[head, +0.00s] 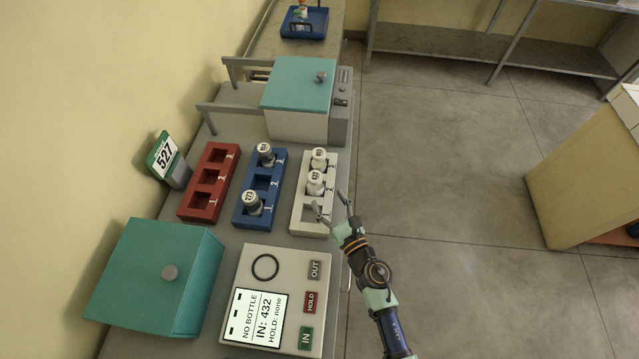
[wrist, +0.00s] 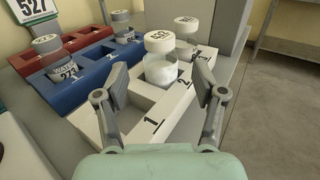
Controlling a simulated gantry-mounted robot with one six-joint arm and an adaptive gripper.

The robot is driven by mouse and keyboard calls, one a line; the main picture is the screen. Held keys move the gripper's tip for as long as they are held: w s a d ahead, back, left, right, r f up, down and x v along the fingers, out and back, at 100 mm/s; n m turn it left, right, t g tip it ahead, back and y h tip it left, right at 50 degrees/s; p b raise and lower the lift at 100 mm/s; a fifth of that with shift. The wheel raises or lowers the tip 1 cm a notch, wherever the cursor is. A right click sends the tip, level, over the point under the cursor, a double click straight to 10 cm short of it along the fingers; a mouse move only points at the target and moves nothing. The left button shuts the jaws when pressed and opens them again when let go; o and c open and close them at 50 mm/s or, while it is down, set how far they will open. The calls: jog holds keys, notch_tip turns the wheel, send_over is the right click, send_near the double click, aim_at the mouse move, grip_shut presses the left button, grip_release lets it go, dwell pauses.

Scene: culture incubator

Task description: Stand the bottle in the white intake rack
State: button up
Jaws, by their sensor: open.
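The white rack (head: 297,222) stands at the right edge of the bench. Its compartments are numbered 1 to 3, with 1 nearest. One white-capped bottle (head: 315,183) stands upright in compartment 2, and another (head: 319,159) in compartment 3. Compartment 1 looks empty. My gripper (head: 329,200) is open at the near end of the rack. In the wrist view my fingers (wrist: 168,84) spread to either side of the compartment 2 bottle (wrist: 160,70), with nothing held.
A blue rack (head: 262,194) holds two grey-capped bottles; a red rack (head: 208,184) is empty. A panel (head: 285,262) reads "NO BOTTLE, IN: 432, HOLD: none". Teal-lidded boxes stand in front (head: 155,275) and behind (head: 298,88). The floor at right is open.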

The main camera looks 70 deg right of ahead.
jog(key=v, duration=0.3)
jog(key=shift+s+a, duration=0.15)
